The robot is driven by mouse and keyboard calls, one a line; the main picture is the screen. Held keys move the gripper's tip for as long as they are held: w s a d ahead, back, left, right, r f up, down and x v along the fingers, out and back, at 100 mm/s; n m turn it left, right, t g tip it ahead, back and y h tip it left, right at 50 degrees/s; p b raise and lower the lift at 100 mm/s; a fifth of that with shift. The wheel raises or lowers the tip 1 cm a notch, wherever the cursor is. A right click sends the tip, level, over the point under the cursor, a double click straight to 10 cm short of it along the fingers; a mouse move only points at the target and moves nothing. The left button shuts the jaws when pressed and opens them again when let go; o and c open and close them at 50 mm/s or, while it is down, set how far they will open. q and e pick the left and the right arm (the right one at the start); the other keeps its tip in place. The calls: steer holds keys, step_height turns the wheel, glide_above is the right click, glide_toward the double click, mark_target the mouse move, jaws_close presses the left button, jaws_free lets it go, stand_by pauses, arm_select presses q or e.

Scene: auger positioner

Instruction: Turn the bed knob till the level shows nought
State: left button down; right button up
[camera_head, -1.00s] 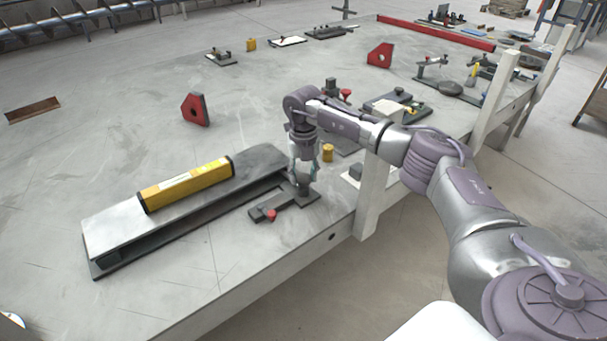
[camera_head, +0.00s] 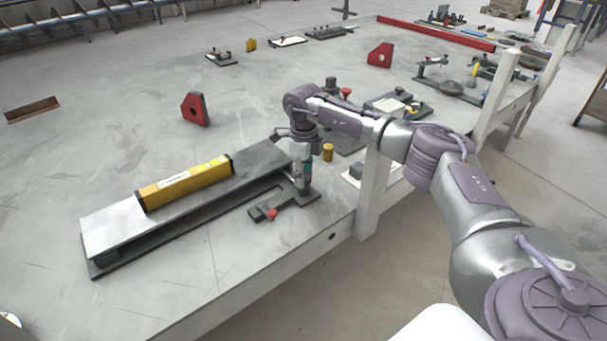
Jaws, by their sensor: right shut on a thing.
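A yellow level (camera_head: 186,184) lies along the top of a grey metal bed (camera_head: 112,228), which is hinged or raised over a dark base. Its reading is too small to tell. My right gripper (camera_head: 301,184) points down at the bed's right end, shut on the bed knob, which is mostly hidden by the fingers. The knob stands by a small dark fixture plate with a red-knobbed lever (camera_head: 271,215). My left gripper is not in view.
A red magnet-like block (camera_head: 195,109) stands behind the bed, another (camera_head: 380,55) farther back. A small yellow cylinder (camera_head: 328,152) and dark fixtures are close to my right wrist. A pale post (camera_head: 370,195) rises at the table's front edge.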

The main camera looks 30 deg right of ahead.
steer(key=shift+n, duration=1.6)
steer(key=o, duration=1.1)
steer(key=shift+o, duration=0.2)
step_height(320, 180, up, 12)
